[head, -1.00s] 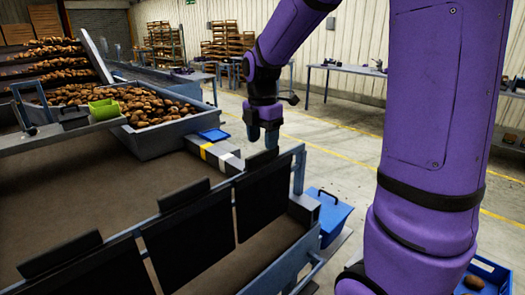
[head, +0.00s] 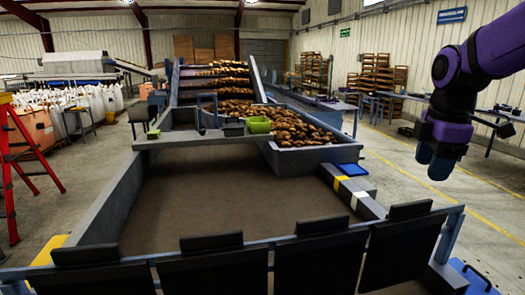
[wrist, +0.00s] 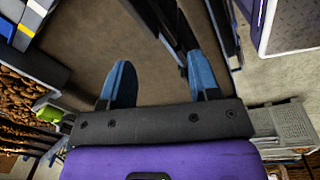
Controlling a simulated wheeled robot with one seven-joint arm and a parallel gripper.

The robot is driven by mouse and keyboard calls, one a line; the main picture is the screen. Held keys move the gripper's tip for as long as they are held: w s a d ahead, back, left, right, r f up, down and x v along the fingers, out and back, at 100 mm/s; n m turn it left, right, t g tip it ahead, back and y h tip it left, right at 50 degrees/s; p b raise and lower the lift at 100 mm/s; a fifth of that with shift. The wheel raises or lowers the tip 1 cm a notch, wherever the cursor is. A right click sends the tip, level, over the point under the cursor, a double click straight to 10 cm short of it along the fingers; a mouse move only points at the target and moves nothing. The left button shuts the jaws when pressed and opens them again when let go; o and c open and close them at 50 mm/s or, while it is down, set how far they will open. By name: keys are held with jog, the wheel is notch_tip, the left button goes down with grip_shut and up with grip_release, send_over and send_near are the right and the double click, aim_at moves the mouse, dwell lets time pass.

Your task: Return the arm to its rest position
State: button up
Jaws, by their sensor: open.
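My gripper (head: 437,160) hangs at the right of the head view, at the end of my purple arm, pointing down. It is beyond the right end of the grader's front rail and clear of it. In the wrist view its two blue fingers (wrist: 160,85) are spread apart with nothing between them. The brown grader bed (wrist: 150,35) shows beyond the fingers in that view.
The grader bed (head: 215,200) has a front rail with black flaps (head: 320,262). Potatoes (head: 290,128) lie in the hopper at the back, near a green scoop (head: 259,125). A blue lid (head: 351,170) lies at the right. Floor at right is open; a red ladder (head: 12,165) stands left.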

jog(key=s+a+m+t, duration=0.4)
jog(key=s+m, duration=1.1)
jog(key=s, duration=0.1)
jog(key=shift+s+a+r+m, duration=0.15)
jog(key=shift+s+r+m, duration=0.05)
jog(key=shift+s+m, duration=0.1)
dwell(0.9)
